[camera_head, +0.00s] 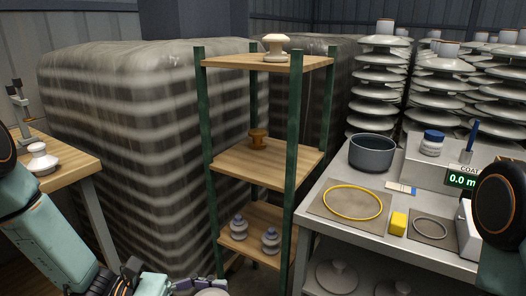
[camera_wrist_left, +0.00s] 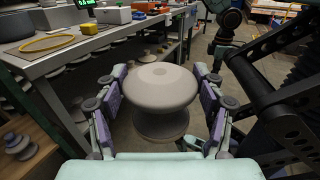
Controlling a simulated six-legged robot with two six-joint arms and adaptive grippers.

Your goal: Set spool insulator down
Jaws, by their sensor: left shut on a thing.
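My left gripper (camera_wrist_left: 160,104) is shut on a pale grey spool insulator (camera_wrist_left: 165,88). The spool has a wide rounded top, a narrower waist and a lower flange, and sits between the purple finger pads in the left wrist view. It is over the floor, clear of any surface. In the head view the gripper (camera_head: 198,286) and the spool's edge just show at the bottom, mostly cut off. A wooden shelf rack (camera_head: 225,160) with green posts stands ahead of it. My right arm's joint shows at the right edge, but its gripper does not.
The grey bench (camera_head: 317,185) at right holds a yellow ring (camera_head: 353,215) and dark pot (camera_head: 371,165). A white insulator (camera_head: 42,163) stands on the left table.

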